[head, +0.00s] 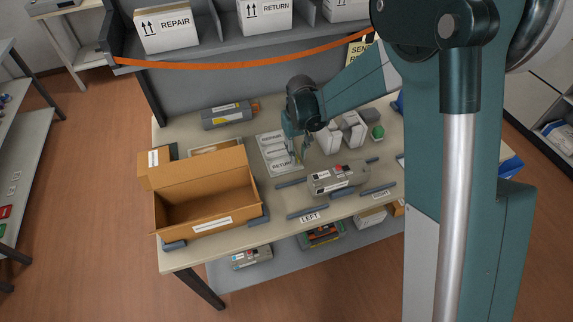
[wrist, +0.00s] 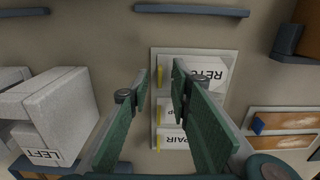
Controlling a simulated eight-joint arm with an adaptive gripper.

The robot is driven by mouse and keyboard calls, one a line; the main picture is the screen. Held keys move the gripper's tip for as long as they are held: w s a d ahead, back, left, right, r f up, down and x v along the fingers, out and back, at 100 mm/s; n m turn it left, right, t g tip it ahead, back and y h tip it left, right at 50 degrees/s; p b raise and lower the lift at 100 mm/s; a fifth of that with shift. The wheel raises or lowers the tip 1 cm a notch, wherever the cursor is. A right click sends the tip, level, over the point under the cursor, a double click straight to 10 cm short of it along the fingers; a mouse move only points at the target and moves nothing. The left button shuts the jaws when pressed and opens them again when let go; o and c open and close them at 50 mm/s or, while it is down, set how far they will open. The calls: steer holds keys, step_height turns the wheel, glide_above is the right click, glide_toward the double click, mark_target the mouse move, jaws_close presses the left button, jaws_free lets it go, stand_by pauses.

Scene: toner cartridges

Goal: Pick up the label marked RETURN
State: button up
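The RETURN label (head: 281,167) is white with black lettering and lies on a pale board (head: 266,161) with other labels. In the wrist view the RETURN label (wrist: 210,72) is the top one of three, partly hidden by a finger. A yellow tab (wrist: 159,78) stands at its left end. My gripper (head: 298,158) is low over the right side of the board. In the wrist view my gripper (wrist: 161,73) is open and empty, its green fingers appearing on either side of the yellow tab. I cannot tell the remaining height.
An open cardboard box (head: 205,215) stands left of the board. A grey toner cartridge (head: 336,179) lies to the right, among dark rails (head: 307,213). White blocks (head: 329,138) stand behind it. Another cartridge (head: 227,115) is at the back. An orange strap (head: 230,66) crosses the shelf front.

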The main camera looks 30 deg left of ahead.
steer(key=shift+f, duration=0.6)
steer(key=shift+c, duration=0.3)
jaws_close()
